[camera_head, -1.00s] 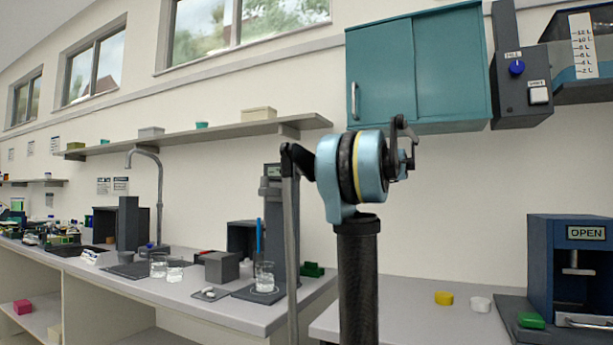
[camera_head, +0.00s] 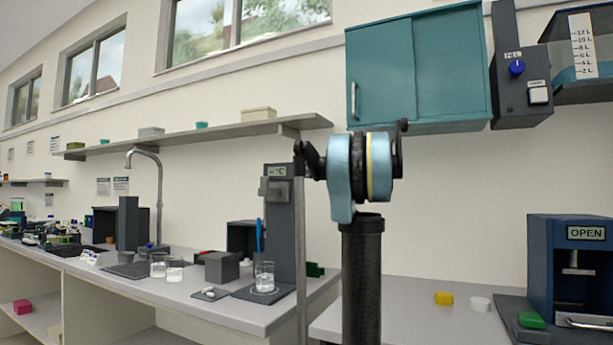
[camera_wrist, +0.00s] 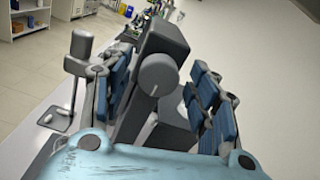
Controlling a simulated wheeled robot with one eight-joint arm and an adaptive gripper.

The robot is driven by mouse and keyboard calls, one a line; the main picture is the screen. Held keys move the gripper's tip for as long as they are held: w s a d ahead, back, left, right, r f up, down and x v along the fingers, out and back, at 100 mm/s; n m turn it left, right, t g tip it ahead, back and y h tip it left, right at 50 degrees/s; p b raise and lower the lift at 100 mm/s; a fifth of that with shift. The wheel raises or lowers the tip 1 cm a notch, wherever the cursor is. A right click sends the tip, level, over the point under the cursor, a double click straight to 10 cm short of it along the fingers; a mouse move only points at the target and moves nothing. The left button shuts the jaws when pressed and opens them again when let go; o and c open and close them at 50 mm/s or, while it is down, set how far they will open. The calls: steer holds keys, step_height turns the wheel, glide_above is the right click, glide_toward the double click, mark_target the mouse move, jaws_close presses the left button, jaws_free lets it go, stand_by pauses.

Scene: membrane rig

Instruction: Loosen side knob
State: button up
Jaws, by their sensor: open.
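In the wrist view, my gripper (camera_wrist: 162,100) is open, with blue-padded fingers at left and right. A round grey knob (camera_wrist: 158,75) on the side of a dark grey upright body (camera_wrist: 163,38) shows between the fingers. I see no finger clearly touching it; the depth between them is hard to judge. In the head view, a dark grey column with a small display (camera_head: 279,215) stands on the bench behind my arm. I cannot tell whether it is the same body. My gripper's fingers cannot be made out in the head view.
A beaker (camera_head: 264,278) stands on a dark plate before the column. A grey box (camera_head: 222,267) and more beakers (camera_head: 166,268) are to its left. A yellow piece (camera_head: 444,298) and a blue press-like device (camera_head: 585,270) are on the right bench. A teal cabinet (camera_head: 418,70) hangs above.

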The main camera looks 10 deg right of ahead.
steer(key=shift+c, duration=0.5)
steer(key=c, duration=1)
steer(key=shift+o, duration=0.2)
steer(key=shift+n, duration=0.3)
steer(key=shift+s+f+n, duration=0.1)
steer(key=shift+f+n, duration=0.05)
steer(key=shift+n, duration=8.45)
steer(key=o, duration=1.1)
steer(key=shift+c, duration=0.2)
